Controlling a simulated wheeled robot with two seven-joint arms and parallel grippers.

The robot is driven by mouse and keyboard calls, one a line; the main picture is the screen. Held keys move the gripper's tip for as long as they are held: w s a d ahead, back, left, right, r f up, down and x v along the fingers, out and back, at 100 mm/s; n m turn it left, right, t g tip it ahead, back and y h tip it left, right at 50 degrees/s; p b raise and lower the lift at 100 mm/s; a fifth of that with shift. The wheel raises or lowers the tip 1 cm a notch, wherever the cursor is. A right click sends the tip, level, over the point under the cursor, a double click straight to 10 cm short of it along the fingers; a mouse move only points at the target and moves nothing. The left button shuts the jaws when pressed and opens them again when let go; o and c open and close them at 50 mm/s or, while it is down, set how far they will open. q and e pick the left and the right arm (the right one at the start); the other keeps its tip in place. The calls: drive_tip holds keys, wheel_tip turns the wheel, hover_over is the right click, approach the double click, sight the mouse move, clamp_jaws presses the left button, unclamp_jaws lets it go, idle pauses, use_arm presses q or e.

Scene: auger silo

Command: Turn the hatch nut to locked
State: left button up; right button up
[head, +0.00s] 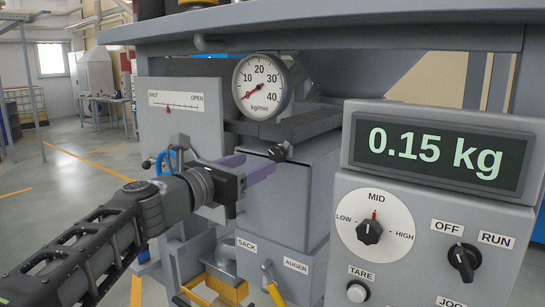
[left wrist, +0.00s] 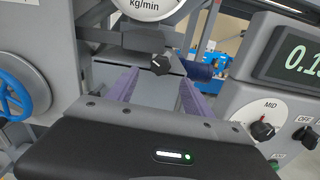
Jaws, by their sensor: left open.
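The hatch nut (head: 280,151) is a small dark knob on the front top edge of the grey box (head: 290,195) below the dial. It also shows in the left wrist view (left wrist: 160,65), between and just beyond the fingertips. My left gripper (head: 258,165) is open, its two purple fingers pointing at the nut from the left and a little apart from it. In the left wrist view the fingers (left wrist: 158,80) stand on either side of the nut, with nothing held. Any lock marking at the nut is not readable. My right gripper is not in view.
A round kg/min dial (head: 263,87) hangs above the nut. A SHUT-OPEN scale plate (head: 180,105) and a blue handwheel (left wrist: 15,95) are to the left. The control panel (head: 400,240) with a 0.15 kg display (head: 440,150) stands close on the right.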

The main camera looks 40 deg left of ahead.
sight(275, 155)
use_arm(q)
drive_tip(key=w, duration=0.7)
drive_tip(key=shift+w+p, duration=0.3)
drive_tip(key=shift+w, duration=0.05)
drive_tip(key=shift+c, duration=0.2)
clamp_jaws()
